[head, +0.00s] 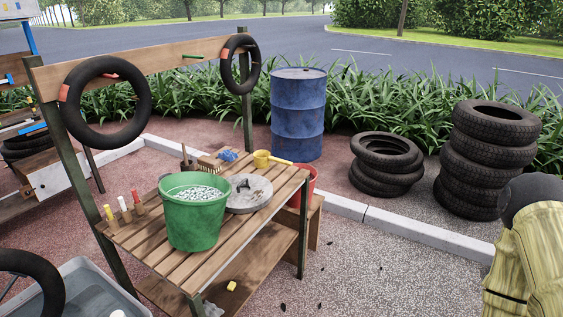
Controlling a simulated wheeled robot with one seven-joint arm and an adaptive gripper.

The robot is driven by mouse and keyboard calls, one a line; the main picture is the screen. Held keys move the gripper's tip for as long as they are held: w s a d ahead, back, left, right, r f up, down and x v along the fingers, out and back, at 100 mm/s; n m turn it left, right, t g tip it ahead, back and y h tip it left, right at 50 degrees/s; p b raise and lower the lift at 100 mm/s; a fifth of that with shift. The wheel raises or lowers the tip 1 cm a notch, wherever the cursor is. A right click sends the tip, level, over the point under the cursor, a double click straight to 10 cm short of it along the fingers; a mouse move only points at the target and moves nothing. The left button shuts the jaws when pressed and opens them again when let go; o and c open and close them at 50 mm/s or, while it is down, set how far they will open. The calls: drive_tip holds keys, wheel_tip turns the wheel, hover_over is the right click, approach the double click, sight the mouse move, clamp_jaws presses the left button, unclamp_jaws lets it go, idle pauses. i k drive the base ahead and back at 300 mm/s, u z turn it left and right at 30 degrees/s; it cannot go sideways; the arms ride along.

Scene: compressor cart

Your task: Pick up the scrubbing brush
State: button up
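The scrubbing brush (210,163) appears to be the small brown block with bristles at the back of the slatted wooden bench (144,245). It lies behind the green bucket (194,222), which hides none or little of it. A bunched blue item (228,156) lies right behind the brush, seemingly touching it. My gripper is not in view.
On the bench are a round grey lid (249,195), a yellow ladle-like tool (262,158) and several coloured-handled tools (124,210). Inner tubes (104,100) hang from the rack. A blue drum (298,115) and tyre stacks (386,165) stand behind. Gravel to the right is open.

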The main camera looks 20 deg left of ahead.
sight(205, 161)
drive_tip(key=z, duration=0.8)
drive_tip(key=i, duration=2.4)
drive_tip(key=u, duration=2.3)
